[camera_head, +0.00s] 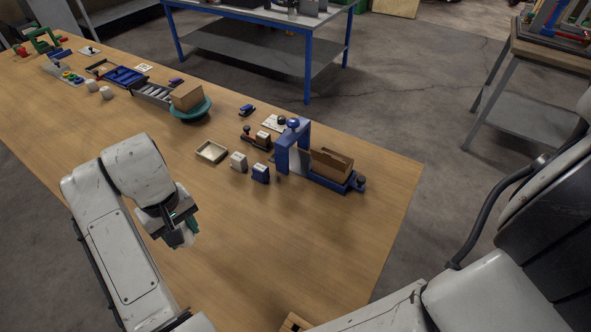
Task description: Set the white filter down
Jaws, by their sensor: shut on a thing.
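My gripper (183,236) is at the left of centre, pointing down over the bare near part of the wooden table (345,235). It is shut on the white filter, of which at most a small pale edge shows between the teal fingers. The fingers and wrist hide the rest. I cannot tell whether the filter touches the table. A small white block (238,162) and a blue block with a pale top (261,173) stand apart from my gripper, to its upper right.
A shallow tray (211,152) lies beyond my gripper. A blue press-like frame (293,148) and a cardboard box (331,164) stand right of the blocks. A teal round stand (190,112) bears a brown box (187,96). The table's near middle is clear.

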